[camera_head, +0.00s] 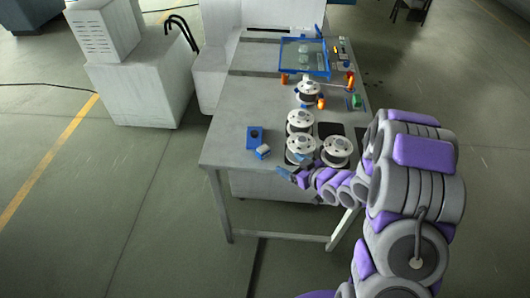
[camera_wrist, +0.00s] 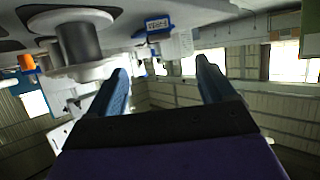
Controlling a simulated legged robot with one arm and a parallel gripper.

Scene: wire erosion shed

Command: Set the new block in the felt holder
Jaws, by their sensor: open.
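A blue holder-like piece (camera_head: 254,133) with a dark round spot stands near the left edge of the table. A small pale block with blue on it (camera_head: 263,151) sits just in front of it; I cannot tell whether they touch. My gripper (camera_head: 290,174) is open and empty at the table's front edge, to the right of and nearer than the block. In the wrist view, my two blue fingers (camera_wrist: 160,70) are spread apart. Beyond them a blue piece with a white, lettered face (camera_wrist: 157,24) shows; I cannot tell which of the two it is.
Several white spools stand beside my gripper, one close by (camera_head: 300,149), another to its right (camera_head: 337,150). A large spool (camera_wrist: 80,42) fills the wrist view's upper left. A blue-framed clear panel (camera_head: 305,58) and small coloured items lie farther back. The grey table (camera_head: 230,140) is clear at left.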

